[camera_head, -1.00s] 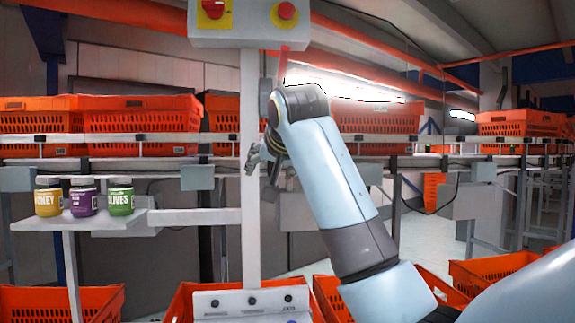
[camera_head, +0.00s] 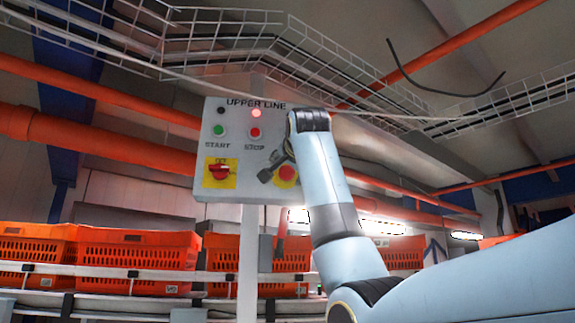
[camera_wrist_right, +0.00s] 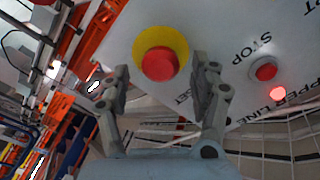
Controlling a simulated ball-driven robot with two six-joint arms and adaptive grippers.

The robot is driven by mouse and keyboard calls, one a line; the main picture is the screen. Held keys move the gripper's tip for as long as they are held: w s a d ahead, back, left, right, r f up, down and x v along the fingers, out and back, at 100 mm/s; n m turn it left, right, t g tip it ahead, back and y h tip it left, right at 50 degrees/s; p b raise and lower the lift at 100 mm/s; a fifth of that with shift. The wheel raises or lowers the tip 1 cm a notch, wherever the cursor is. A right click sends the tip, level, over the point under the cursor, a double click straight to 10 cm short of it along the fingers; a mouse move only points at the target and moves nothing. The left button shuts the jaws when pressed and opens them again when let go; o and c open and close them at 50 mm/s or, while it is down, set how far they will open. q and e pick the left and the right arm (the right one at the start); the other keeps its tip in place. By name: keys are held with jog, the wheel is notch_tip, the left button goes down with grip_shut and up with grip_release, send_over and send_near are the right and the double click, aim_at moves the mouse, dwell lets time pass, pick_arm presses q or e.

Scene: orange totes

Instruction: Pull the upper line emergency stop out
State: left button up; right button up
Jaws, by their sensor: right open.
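The upper line emergency stop (camera_head: 287,173) is a red mushroom button on a yellow plate, low on the right of the white box marked UPPER LINE (camera_head: 235,190). In the head view my right gripper (camera_head: 272,165) is at its left side and partly covers the yellow plate. In the right wrist view the red button (camera_wrist_right: 159,63) shows in full, and my open, empty right gripper (camera_wrist_right: 159,72) has one finger on each side of it in the picture. I cannot tell whether the fingers touch the button. My left gripper is out of view.
The box also carries a red rotary switch (camera_head: 219,172), a green START button (camera_head: 219,130), a red STOP button (camera_head: 255,133) and a lit red lamp (camera_head: 256,113). It stands on a pale post (camera_head: 247,265). Orange totes (camera_head: 135,260) line a conveyor behind.

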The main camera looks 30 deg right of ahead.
jog(key=shift+p+x, duration=0.45)
jog(key=shift+x, duration=0.85)
grip_shut()
